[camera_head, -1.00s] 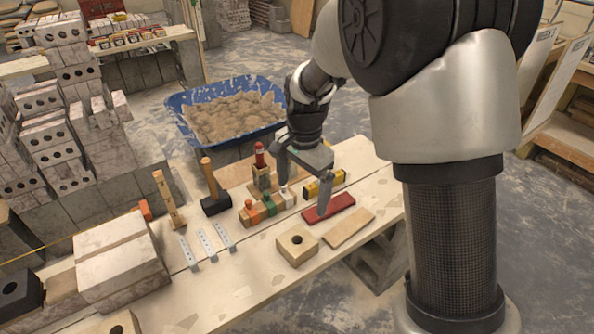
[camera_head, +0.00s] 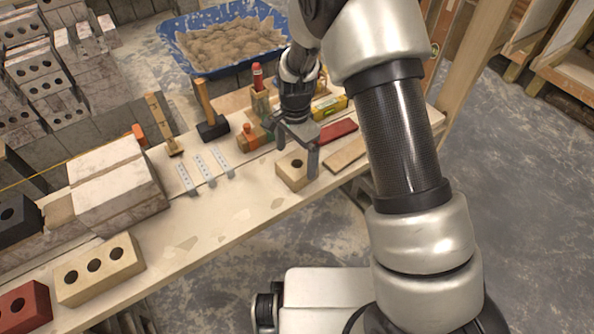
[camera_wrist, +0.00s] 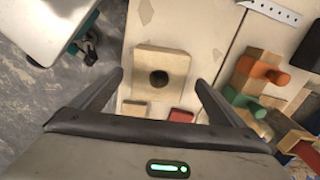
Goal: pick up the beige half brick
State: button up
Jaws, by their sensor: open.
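The beige half brick (camera_head: 291,172), a small block with one round hole, lies on the light wooden bench top (camera_head: 215,225). In the wrist view the half brick (camera_wrist: 160,88) sits ahead of and between the two fingers. My gripper (camera_head: 297,160) is open, with its fingers pointing down close to the brick. In the head view one finger stands in front of the brick's right side and hides part of it. I cannot tell whether a finger touches the brick.
A red flat piece (camera_head: 335,131) and a tan flat piece (camera_head: 346,154) lie right of the brick. A three-hole beige brick (camera_head: 99,268) lies front left. Bench space left of the half brick is clear.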

aim_at(297, 163)
jog(key=f, duration=0.2)
jog(key=f+b, duration=0.1)
jog(key=f, duration=0.2)
jog(key=shift+w+d+f, duration=0.1)
jog(key=shift+d, duration=0.1)
jog(key=shift+c, duration=0.5)
jog(key=c, duration=1.7)
